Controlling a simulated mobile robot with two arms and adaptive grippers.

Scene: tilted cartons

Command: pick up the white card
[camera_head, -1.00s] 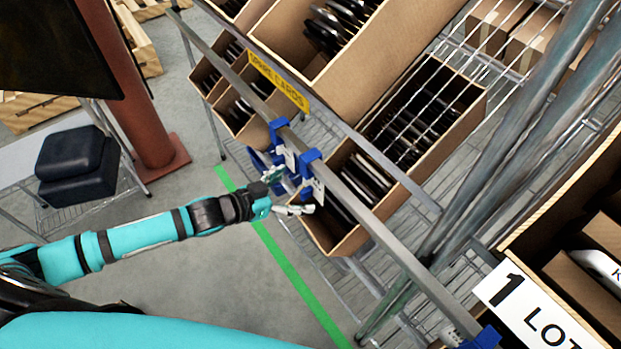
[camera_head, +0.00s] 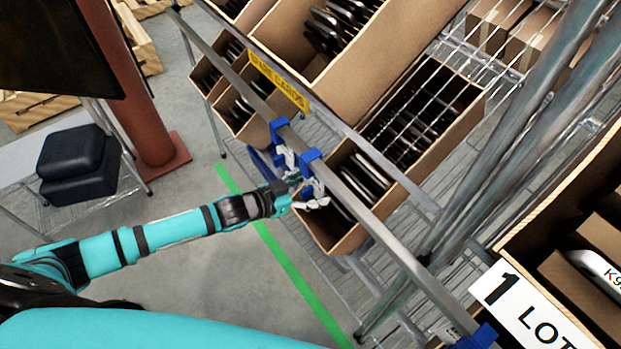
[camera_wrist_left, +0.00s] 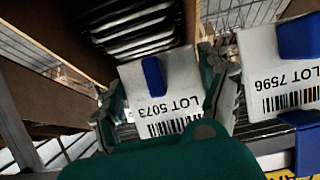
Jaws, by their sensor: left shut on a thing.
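A white card printed LOT 5073 (camera_wrist_left: 165,92) hangs by a blue clip on the shelf rail, shown upside down in the left wrist view. My left gripper (camera_wrist_left: 165,108) is shut on this card, with a finger at each side edge. In the head view my left gripper (camera_head: 306,196) is at the rail, in front of the open carton; the card there is small and partly covered by the fingers. A second white card, LOT 7596 (camera_wrist_left: 282,75), hangs from another blue clip to the right. My right gripper is not in view.
A tilted carton (camera_head: 345,245) with dark and white flat items stands right behind the rail (camera_head: 385,235). A yellow spare-cards label (camera_head: 278,80) is up the rail. A big carton with a LOT sign (camera_head: 525,310) is at lower right.

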